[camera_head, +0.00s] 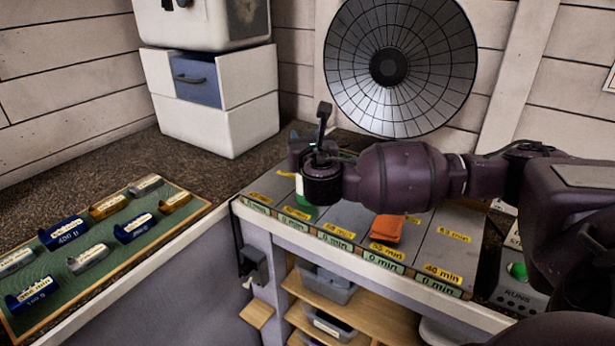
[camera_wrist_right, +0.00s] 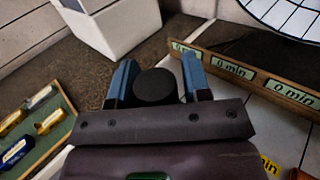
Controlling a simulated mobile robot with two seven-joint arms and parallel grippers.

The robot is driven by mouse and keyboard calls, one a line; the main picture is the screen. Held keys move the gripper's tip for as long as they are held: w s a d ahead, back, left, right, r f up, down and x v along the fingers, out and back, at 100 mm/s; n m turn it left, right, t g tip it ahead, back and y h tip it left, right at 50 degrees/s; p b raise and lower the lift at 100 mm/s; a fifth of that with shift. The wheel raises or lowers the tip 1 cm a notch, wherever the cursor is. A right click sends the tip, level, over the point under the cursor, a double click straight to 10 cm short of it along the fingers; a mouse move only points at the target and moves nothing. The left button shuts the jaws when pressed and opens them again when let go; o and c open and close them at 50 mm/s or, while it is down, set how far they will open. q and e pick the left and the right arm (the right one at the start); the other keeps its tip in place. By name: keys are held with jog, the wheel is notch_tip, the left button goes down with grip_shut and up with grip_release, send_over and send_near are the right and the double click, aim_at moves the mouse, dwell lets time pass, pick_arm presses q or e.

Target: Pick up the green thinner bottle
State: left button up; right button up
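The green thinner bottle (camera_head: 305,212) stands on the left part of the grey numbered bench top in the head view, mostly hidden behind my right gripper; a bit of green and a white patch show. In the right wrist view a round black cap (camera_wrist_right: 155,87), seemingly the bottle's, sits between the two blue fingers of my right gripper (camera_wrist_right: 158,80). The fingers are apart, one on each side of the cap. Whether they touch the bottle is not clear. My left gripper is not in view.
An orange cloth (camera_head: 386,229) lies on the bench. A green board (camera_head: 75,235) with several labelled holders lies at left. A white cabinet (camera_head: 215,110) and a round ribbed dish (camera_head: 400,65) stand behind. Shelves with grey bins (camera_head: 325,285) are below. The dark counter between board and cabinet is clear.

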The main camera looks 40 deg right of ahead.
grip_shut()
jog(key=shift+r, duration=0.1)
